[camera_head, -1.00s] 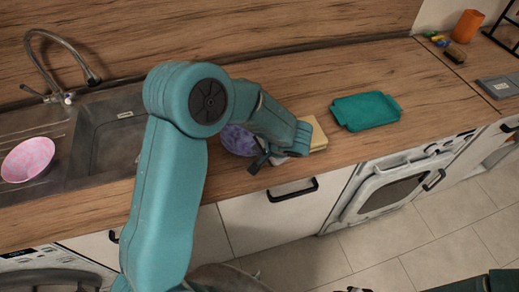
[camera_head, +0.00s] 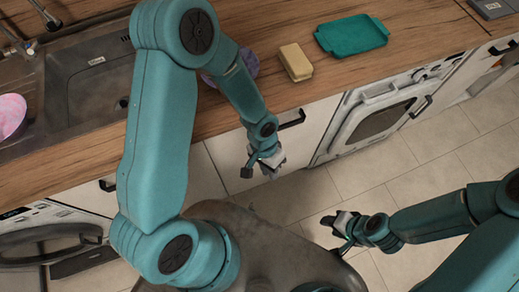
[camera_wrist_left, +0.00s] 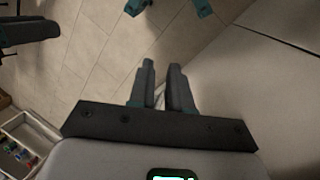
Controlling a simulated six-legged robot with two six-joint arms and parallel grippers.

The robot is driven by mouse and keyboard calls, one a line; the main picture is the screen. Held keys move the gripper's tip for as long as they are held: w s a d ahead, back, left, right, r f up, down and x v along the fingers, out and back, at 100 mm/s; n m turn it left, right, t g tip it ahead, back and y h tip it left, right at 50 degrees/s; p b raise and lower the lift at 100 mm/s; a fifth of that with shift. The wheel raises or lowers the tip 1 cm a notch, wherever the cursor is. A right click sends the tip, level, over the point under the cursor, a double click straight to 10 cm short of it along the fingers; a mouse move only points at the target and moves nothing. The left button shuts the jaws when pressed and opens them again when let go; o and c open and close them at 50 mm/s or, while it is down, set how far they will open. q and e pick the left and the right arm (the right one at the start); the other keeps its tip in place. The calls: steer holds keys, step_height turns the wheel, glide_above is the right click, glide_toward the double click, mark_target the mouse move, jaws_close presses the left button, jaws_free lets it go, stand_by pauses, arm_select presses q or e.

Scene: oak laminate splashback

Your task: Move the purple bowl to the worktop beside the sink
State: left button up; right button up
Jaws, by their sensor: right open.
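The purple bowl (camera_head: 249,63) sits on the wooden worktop (camera_head: 275,98) to the right of the sink (camera_head: 90,85) in the head view. My left arm crosses in front and hides much of it. My left gripper (camera_head: 262,170) is empty, below the worktop edge in front of the white cabinet, clear of the bowl. In the left wrist view, its two fingers (camera_wrist_left: 162,88) stand a little apart with nothing between them. My right gripper (camera_head: 338,226) is open and empty over the floor, low and to the right.
A yellow sponge (camera_head: 296,62) lies right of the bowl, and a teal tray (camera_head: 352,36) lies farther right. A pink bowl (camera_head: 9,116) is at the left edge. A white oven (camera_head: 378,119) is under the worktop. Tiled floor (camera_head: 440,135) is clear at right.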

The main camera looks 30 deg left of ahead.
arm_select(q)
steer(key=s+f+n+t+h, duration=0.1)
steer(key=s+f+n+t, duration=0.1)
steer(key=s+f+n, duration=0.2)
steer(key=shift+s+a+f, duration=0.3)
steer(key=shift+s+f, duration=0.35)
steer(key=shift+f, duration=0.15)
